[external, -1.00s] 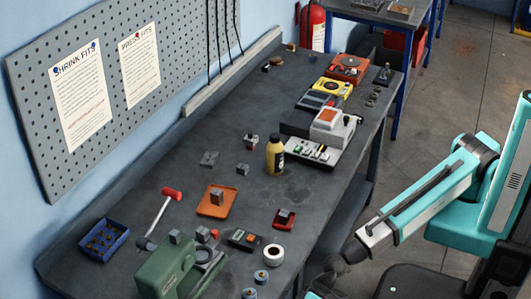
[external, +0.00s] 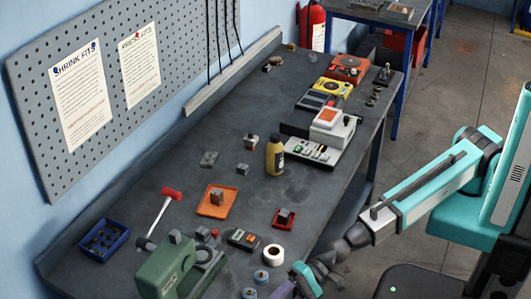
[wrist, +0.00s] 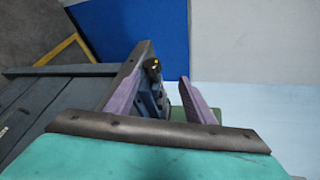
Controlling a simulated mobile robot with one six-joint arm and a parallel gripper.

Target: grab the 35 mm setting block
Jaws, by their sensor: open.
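Small grey metal blocks are on the bench in the external view; I cannot read sizes, so I cannot tell which is the 35 mm one. One block (external: 217,197) is on an orange tray (external: 203,209), and another (external: 284,215) is in a small red tray (external: 278,226). Others lie bare on the bench: a block (external: 242,169), a flatter one (external: 209,158) and one with a reddish part (external: 251,141). My gripper (wrist: 162,98) is open and empty, its purple fingers apart. In the external view it is at the bottom, by the bench's near edge, partly cut off.
Bare bench lies between the bottle and the red tray.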

